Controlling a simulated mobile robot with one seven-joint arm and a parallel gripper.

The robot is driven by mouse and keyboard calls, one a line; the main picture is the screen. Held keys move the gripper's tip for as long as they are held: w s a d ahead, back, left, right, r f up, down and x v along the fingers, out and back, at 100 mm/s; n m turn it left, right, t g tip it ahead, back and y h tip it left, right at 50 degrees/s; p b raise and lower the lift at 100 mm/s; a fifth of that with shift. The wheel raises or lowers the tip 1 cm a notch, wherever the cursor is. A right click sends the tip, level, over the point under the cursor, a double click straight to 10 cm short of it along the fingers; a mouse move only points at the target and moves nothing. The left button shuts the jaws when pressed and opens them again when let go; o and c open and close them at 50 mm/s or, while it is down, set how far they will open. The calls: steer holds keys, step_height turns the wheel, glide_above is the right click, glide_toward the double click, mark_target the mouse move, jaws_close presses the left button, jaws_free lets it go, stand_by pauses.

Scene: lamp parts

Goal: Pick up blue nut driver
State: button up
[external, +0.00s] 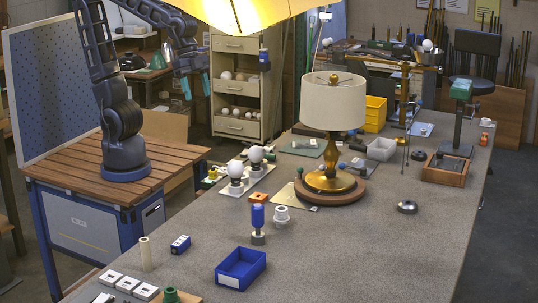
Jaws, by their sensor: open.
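What looks like the blue nut driver (258,217) stands upright on the grey table (340,255), behind the blue open bin, with its blue handle up and a pale grey lower part. My gripper (196,86) is at the upper left, raised in the air well behind and to the left of the driver. Its two teal fingertips are apart, and nothing shows between them.
A blue bin (241,268) stands in front of the driver, and a white fitting (281,214) stands close to its right. A lamp (333,120) on a round wooden base stands farther back. White bulbs (235,170) stand behind. The table's right front is clear.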

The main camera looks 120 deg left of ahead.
steer(key=w+d+f+m+h, duration=0.1)
steer(key=w+d+f+m, duration=0.2)
steer(key=w, duration=0.5)
steer(key=w+d+f+m, duration=0.1)
steer(key=w+d+f, duration=0.35)
steer(key=w, duration=0.25)
steer(key=m+g+h, duration=0.1)
steer(key=m, duration=0.2)
glide_toward(259, 227)
steer(key=shift+x, duration=4.15)
steer(key=shift+s, duration=0.1)
steer(key=c, duration=1.1)
steer(key=shift+c, duration=0.2)
steer(key=shift+r, duration=0.15)
